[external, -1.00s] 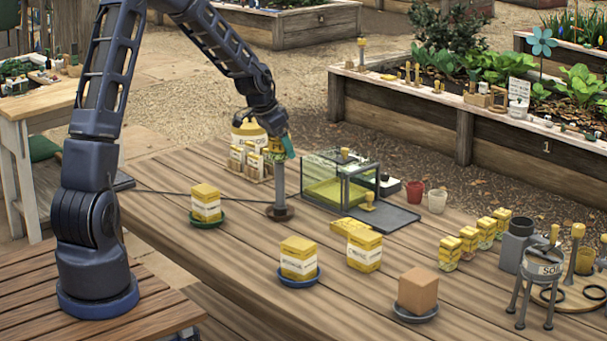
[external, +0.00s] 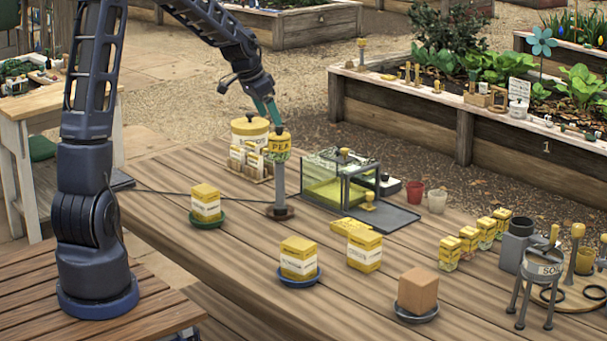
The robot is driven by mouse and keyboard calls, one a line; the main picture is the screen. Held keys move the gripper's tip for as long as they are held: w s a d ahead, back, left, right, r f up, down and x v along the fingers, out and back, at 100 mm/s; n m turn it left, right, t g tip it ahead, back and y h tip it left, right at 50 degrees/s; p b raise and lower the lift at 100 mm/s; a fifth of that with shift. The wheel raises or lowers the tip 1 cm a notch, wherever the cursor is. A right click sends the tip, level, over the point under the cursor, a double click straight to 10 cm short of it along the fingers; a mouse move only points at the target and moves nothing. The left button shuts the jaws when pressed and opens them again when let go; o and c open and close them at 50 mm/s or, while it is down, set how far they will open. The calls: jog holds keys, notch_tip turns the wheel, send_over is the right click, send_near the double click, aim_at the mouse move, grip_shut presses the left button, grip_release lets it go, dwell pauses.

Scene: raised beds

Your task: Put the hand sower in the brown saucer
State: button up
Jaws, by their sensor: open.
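What looks like the hand sower (external: 279,180) stands upright in the external view, a grey tube with a yellow head marked "PEA". Its foot is in the brown saucer (external: 291,213), a small dark brown disc on the table. My gripper (external: 268,110), with teal fingers, is open and empty just above and slightly left of the yellow head. Whether a fingertip still touches the head cannot be told from this angle.
A glass case (external: 335,180) stands right of the sower, a yellow-lidded tub (external: 249,130) behind it. Yellow boxes sit on a green saucer (external: 208,222) and a blue saucer (external: 299,281). A brown block (external: 418,290) is at front.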

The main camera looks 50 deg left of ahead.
jog(key=s+d+r, duration=0.7)
jog(key=s+r, duration=0.1)
jog(key=s, duration=0.2)
jog(key=s+d+r+n, duration=0.1)
jog(key=s+d, duration=0.2)
jog(key=s, duration=1.1)
jog(key=s+d+r+n+y, duration=0.1)
jog(key=s+d+r+n, duration=0.1)
jog(key=s, duration=1.3)
jog(key=shift+d+r, duration=0.2)
jog(key=shift+d, duration=0.7)
